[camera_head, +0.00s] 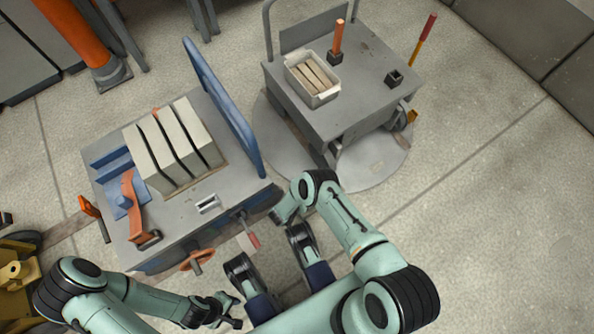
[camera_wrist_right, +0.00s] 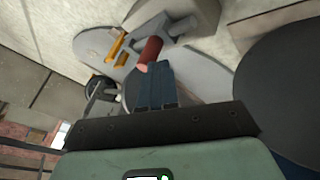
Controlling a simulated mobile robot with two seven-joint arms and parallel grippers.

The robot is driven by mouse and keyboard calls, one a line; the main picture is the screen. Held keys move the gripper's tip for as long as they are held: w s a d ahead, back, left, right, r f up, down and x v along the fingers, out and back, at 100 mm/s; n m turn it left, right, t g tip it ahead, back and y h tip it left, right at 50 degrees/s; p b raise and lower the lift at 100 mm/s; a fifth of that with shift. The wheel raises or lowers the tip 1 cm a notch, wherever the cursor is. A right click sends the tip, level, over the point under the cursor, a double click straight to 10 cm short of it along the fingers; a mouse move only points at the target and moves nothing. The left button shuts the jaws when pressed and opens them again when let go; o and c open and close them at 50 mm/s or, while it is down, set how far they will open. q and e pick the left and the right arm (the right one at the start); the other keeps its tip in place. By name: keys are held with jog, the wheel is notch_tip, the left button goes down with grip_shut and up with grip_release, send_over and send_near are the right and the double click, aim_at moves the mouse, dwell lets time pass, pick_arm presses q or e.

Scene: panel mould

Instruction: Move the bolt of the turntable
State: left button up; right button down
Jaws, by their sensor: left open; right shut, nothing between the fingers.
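The turntable (camera_head: 382,167) is a round grey plate in the floor, under a grey cart. A grey rod with a red grip (camera_head: 251,241) sticks out at the near edge of the left bench, beside the turntable. The right wrist view has a red cylindrical grip (camera_wrist_right: 150,53) on a grey cross-shaped fitting, just beyond my right fingertips (camera_wrist_right: 155,70); whether it is the bolt, I cannot tell. My right gripper (camera_head: 281,214) is shut and empty, partly hidden by its arm in the head view. My left gripper (camera_head: 232,311) is open and empty near the bottom.
The cart (camera_head: 360,85) carries a white bin (camera_head: 318,92), an orange post (camera_head: 338,38) and an empty socket (camera_head: 394,79). The bench (camera_head: 235,186) holds upright panels (camera_head: 180,140) and a blue side wall (camera_head: 225,105). The floor at right is clear.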

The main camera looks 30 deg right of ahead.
jog(key=shift+w+d, duration=0.2)
jog(key=shift+d, duration=2.85)
